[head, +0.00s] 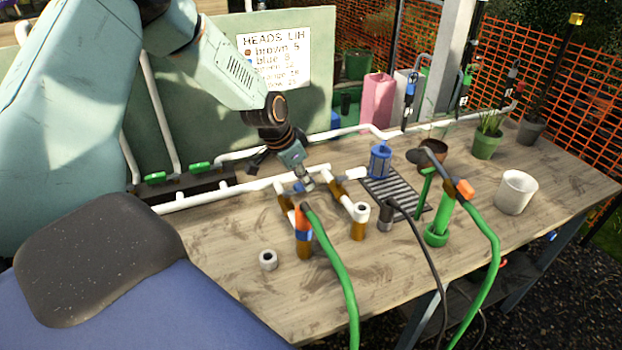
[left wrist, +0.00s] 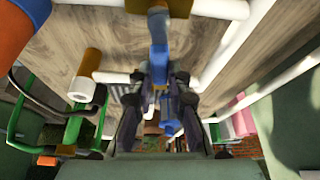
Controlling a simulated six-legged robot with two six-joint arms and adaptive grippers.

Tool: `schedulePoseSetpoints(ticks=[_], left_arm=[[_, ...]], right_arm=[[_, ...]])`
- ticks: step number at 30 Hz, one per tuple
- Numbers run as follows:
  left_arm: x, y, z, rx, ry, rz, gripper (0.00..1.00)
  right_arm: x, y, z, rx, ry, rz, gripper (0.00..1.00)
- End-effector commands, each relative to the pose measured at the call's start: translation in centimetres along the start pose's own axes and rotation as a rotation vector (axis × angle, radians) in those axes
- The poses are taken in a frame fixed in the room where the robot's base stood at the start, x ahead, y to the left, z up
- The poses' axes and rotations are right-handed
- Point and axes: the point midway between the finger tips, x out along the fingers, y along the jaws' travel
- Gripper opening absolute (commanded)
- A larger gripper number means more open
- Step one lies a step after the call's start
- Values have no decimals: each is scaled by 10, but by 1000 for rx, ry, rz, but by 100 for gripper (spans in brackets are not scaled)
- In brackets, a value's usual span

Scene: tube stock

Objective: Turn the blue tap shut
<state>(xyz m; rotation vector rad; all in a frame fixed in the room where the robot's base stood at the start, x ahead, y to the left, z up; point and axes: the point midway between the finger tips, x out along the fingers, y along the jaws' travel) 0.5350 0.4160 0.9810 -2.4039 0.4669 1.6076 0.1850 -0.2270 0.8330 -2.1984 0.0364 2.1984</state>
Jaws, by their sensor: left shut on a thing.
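The blue tap (head: 298,187) sits on the white pipework in the middle of the bench, mostly hidden behind my left gripper (head: 307,184) in the head view. In the left wrist view its blue handle (left wrist: 158,50) runs down from the pipe between the fingers of my left gripper (left wrist: 158,105). The gripper is shut on this handle. The handle's exact angle to the pipe is hard to tell. My right gripper is in neither view.
A blue filter (head: 380,162) stands behind right. Green-handled taps (head: 200,165) are at left. A loose white ring (head: 268,259) lies in front. The bench's front left is mostly clear.

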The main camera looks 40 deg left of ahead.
Motion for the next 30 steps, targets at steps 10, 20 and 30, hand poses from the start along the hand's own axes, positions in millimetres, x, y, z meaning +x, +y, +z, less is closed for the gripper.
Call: schedulePoseSetpoints(ticks=[10, 20, 30], left_arm=[[-3, -1, 7, 92, 6, 36, 0], [-5, 0, 8, 130, 4, 51, 0], [-4, 2, 7, 133, 2, 52, 20]], right_arm=[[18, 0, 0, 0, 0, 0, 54], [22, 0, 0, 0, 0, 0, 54], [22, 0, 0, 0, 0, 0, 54]])
